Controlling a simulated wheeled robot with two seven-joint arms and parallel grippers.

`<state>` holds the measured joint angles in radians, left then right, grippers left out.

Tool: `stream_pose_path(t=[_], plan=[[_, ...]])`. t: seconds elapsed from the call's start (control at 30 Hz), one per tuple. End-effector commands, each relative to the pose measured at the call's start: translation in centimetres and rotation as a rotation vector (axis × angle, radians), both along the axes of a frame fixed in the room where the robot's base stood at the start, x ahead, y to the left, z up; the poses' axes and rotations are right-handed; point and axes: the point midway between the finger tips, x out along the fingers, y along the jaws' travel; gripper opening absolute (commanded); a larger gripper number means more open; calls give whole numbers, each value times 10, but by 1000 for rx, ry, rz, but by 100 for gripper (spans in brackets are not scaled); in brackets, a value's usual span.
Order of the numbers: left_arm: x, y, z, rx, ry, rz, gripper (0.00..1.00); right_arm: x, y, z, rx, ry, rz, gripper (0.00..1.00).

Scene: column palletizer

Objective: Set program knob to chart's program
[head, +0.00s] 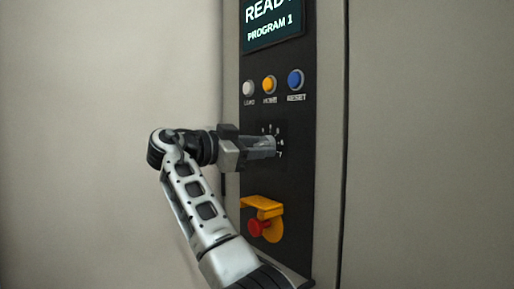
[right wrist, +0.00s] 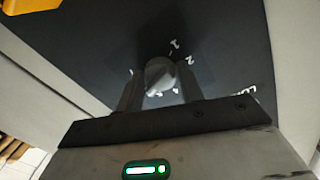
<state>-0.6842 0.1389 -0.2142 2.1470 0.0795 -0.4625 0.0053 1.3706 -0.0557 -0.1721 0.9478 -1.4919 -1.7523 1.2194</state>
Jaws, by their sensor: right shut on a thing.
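The program knob (right wrist: 160,75) is a grey round knob on the black control panel, with white numbers around it. In the right wrist view it sits between my right gripper's two fingers (right wrist: 159,90), which are shut on it. In the head view my right gripper (head: 268,147) reaches the panel from the left and hides the knob; marks including 6 and 7 show beside it. The display (head: 272,24) above reads READY, partly cut off, and PROGRAM 1. The chart is not in view. My left gripper is not in view.
Above the knob are a white button (head: 249,88), an orange button (head: 269,85) and a blue RESET button (head: 296,80). Below it is a red button (head: 258,228) under a yellow guard (head: 262,206). Plain grey wall panels (head: 430,140) flank the control panel.

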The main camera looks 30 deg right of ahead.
Motion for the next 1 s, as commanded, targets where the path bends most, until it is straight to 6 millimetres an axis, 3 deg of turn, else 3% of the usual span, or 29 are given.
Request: stream_pose_path(t=[0.53, 0.57, 0.6, 1.0], plan=[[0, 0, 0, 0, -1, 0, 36, 0, 0, 0, 5, -21, -1, 14], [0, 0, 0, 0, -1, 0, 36, 0, 0, 0, 4, -21, -1, 46], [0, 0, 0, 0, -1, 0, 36, 0, 0, 0, 4, -21, -1, 57], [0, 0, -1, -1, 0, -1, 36, 0, 7, 0, 3, -21, 1, 59]])
